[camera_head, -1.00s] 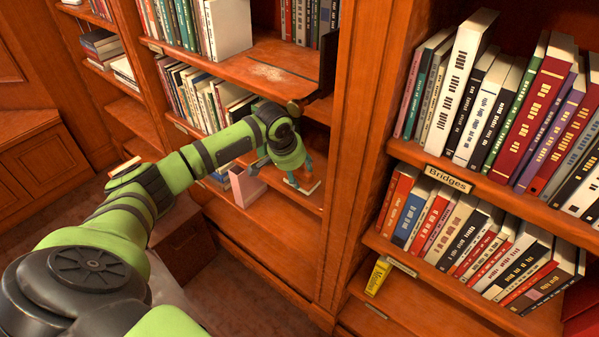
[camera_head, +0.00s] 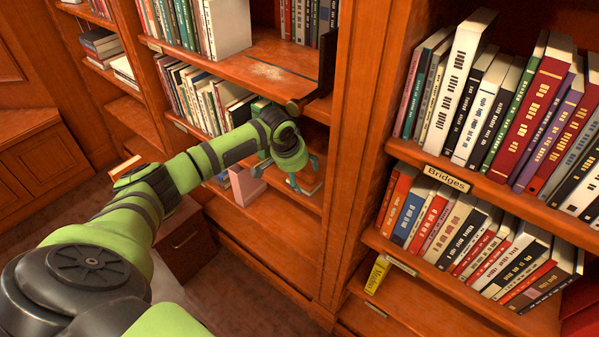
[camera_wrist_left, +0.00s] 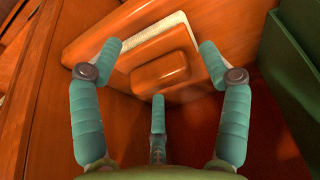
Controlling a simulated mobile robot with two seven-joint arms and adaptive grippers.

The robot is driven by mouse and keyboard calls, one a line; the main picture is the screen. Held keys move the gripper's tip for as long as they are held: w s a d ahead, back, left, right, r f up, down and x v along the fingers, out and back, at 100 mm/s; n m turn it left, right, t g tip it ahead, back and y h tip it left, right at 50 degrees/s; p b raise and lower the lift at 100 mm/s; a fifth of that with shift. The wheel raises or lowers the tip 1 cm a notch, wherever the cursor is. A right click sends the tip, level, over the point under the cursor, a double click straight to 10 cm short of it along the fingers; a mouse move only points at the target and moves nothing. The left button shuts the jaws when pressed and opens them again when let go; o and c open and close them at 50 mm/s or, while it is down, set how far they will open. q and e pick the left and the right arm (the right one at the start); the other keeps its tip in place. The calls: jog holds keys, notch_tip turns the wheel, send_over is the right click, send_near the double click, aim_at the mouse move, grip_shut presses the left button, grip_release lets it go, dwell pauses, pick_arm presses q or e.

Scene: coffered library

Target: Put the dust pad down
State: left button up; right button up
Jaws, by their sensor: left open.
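The dust pad (camera_wrist_left: 158,68) is a flat wooden block with a raised wooden grip and a pale strip along its far edge. In the left wrist view it lies ahead of my left gripper (camera_wrist_left: 160,55), whose teal fingers are spread open and empty. Two fingertips are on either side of the pad and the third is below it. In the head view my left gripper (camera_head: 302,176) is over the lower shelf of the middle bookcase, and the pad (camera_head: 313,188) shows only as a small part beneath the fingers. My right gripper is not in view.
A dusty patch (camera_head: 274,73) marks the shelf board above, near a dark upright panel (camera_head: 327,62). A pink block-like item (camera_head: 246,186) stands left of the gripper. A wooden upright (camera_head: 350,150) bounds the shelf on the right. A dark green panel (camera_wrist_left: 290,95) is close right in the wrist view.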

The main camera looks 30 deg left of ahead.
pick_arm(q)
jog(key=v, duration=0.7)
jog(key=shift+r, duration=0.3)
jog(key=shift+s+f, duration=0.1)
jog(key=shift+s, duration=0.05)
